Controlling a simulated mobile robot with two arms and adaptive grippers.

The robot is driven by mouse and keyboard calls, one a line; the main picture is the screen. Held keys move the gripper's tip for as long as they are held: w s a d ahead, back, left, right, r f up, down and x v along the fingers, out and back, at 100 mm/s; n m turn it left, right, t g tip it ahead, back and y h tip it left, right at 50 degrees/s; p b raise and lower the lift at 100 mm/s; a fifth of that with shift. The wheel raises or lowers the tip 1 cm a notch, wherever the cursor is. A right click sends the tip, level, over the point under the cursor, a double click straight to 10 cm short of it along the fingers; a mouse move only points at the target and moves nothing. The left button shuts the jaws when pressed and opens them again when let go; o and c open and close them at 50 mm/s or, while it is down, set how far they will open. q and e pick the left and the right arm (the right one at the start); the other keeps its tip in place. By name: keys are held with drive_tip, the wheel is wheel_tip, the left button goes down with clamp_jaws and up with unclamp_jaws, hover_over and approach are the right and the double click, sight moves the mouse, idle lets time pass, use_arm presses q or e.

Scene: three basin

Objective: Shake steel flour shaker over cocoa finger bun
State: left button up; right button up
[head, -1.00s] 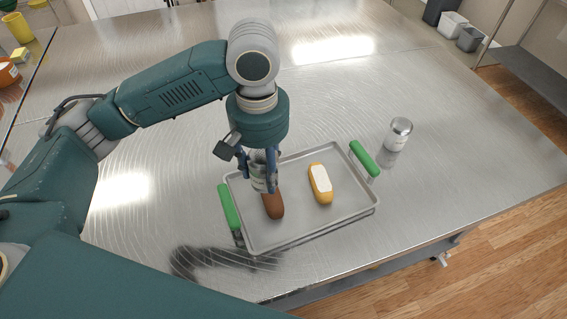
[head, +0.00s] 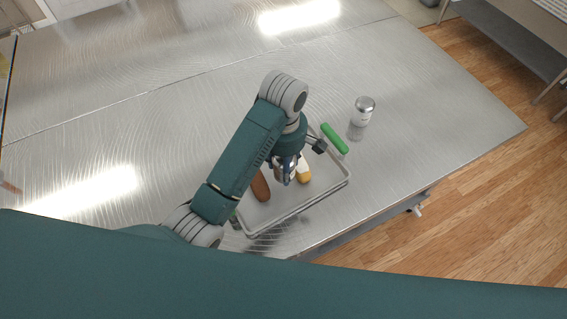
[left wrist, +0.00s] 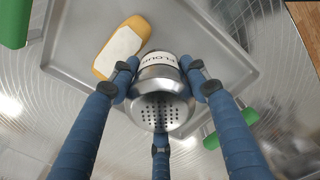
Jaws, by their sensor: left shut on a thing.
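My left gripper (head: 285,180) is shut on the steel flour shaker (left wrist: 160,95), which has a white FLOUR label and a perforated cap. The cap faces the wrist camera. The head view shows the gripper and shaker (head: 284,170) above the tray, between the two buns and closer to the white-topped one. The brown cocoa finger bun (head: 261,187) lies on the tray, left of the shaker; its upper end is partly behind my arm. It does not show in the left wrist view. My right gripper is in neither view.
A yellow bun with a white top (head: 304,173) lies beside the cocoa bun on the metal tray (head: 300,205). A second silver-capped shaker (head: 362,115) stands right of the tray. The steel table is clear behind.

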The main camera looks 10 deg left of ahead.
use_arm(q)
drive_tip(key=shift+s+f, duration=0.15)
drive_tip(key=shift+s, duration=0.1)
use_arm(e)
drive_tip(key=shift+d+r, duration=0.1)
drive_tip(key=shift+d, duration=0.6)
use_arm(q)
drive_tip(key=shift+f, duration=0.15)
drive_tip(key=shift+a+h, duration=0.2)
drive_tip(key=shift+h, duration=0.1)
drive_tip(key=shift+s+a+h, duration=0.1)
drive_tip(key=shift+a+h, duration=0.2)
drive_tip(key=shift+h, duration=0.4)
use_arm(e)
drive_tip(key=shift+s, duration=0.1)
use_arm(q)
drive_tip(key=shift+s+a+r+t+h, duration=0.15)
drive_tip(key=shift+a+t+h, duration=0.1)
drive_tip(key=shift+h, duration=0.25)
drive_tip(key=shift+w+a+r+t+h, duration=0.15)
drive_tip(key=shift+a+h, duration=0.1)
drive_tip(key=shift+h, duration=0.25)
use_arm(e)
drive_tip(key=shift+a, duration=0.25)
use_arm(q)
drive_tip(key=shift+s+f, duration=0.1)
